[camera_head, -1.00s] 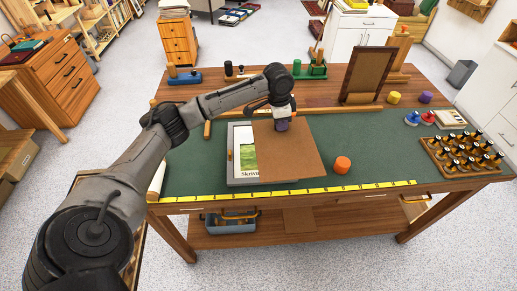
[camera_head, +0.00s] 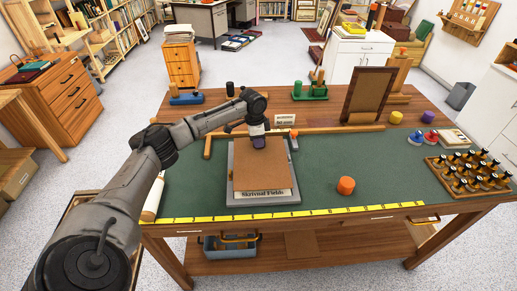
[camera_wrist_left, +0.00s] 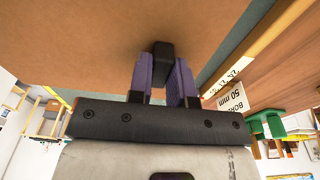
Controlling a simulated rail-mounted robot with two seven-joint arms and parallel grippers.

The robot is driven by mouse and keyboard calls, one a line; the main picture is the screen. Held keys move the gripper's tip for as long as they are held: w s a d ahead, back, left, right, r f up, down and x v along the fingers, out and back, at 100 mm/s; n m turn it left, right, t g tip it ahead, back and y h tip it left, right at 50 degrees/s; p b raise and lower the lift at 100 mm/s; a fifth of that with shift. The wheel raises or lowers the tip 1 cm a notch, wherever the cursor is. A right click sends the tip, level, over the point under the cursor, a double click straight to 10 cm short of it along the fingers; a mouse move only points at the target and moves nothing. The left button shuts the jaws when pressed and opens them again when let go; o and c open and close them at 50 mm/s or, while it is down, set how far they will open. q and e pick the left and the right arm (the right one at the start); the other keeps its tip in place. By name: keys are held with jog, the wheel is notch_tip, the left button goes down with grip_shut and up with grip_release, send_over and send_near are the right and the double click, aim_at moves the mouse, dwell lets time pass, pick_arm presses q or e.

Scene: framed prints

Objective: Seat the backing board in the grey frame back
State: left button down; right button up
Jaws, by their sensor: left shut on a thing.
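The brown backing board (camera_head: 262,172) lies over the grey frame back (camera_head: 231,185) on the green mat. Grey frame edges show around it. A strip of the print (camera_head: 264,196) with lettering shows along the near side, and the rest of the print is covered. My left gripper (camera_head: 258,142) is over the far part of the board. In the left wrist view, its purple finger pads (camera_wrist_left: 162,82) are shut on a black block (camera_wrist_left: 162,52) against the board's face. I cannot tell whether the board rests in the frame or hovers just above it. My right gripper is not in view.
A wooden strip (camera_head: 340,129) runs behind the frame. A yellow tape (camera_head: 300,214) lies along the near edge. A tray of knobbed tools (camera_head: 467,172) is at far right, and an upright brown frame (camera_head: 369,92) stands behind.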

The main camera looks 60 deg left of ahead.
pick_arm(q)
notch_tip(320, 180, down, 4)
jog(key=shift+r+b, duration=0.1)
jog(key=shift+b, duration=0.45)
jog(key=c, duration=1.5)
grip_release()
jog(key=o, duration=0.4)
jog(key=shift+o, duration=0.2)
